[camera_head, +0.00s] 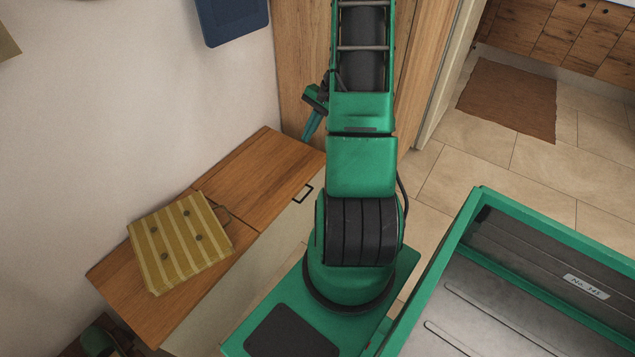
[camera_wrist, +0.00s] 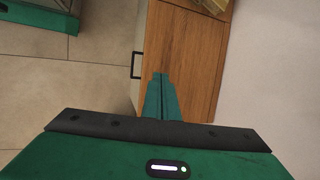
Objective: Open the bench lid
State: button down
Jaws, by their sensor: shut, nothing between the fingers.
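The bench (camera_head: 262,172) stands against the wall at the left in the head view, with a wooden top split by a seam and a pale front. A black handle (camera_head: 303,194) is on the front, just below the top's edge. In the wrist view the bench top (camera_wrist: 185,55) and the handle (camera_wrist: 136,65) show ahead of the fingers. The lid lies flat. My gripper (camera_head: 308,138) is above the far end of the bench, fingers pointing down, shut and empty. In the wrist view my gripper (camera_wrist: 161,78) overlaps the bench top, right of the handle and apart from it.
A tall wooden panel (camera_head: 300,60) rises behind the bench's far end. A blue item (camera_head: 232,20) hangs on the wall. Tiled floor (camera_head: 490,190) and a brown mat (camera_head: 508,100) are to the right.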

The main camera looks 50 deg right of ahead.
jog(key=s+d+f+m+t+y, duration=0.1)
jog(key=d+f+m+t, duration=0.2)
jog(key=f, duration=0.6)
jog(key=s+d+f+m+t, duration=0.15)
jog(key=d+f+m, duration=0.25)
jog(key=f, duration=0.4)
jog(key=m+t+h, duration=0.4)
jog(key=m+t, duration=0.3)
jog(key=m, duration=0.4)
send_near(311, 183)
jog(key=x, duration=0.6)
jog(key=shift+d+f, duration=0.1)
jog(key=shift+f, duration=0.05)
jog(key=shift+s+r, duration=0.1)
jog(key=shift+r, duration=1.55)
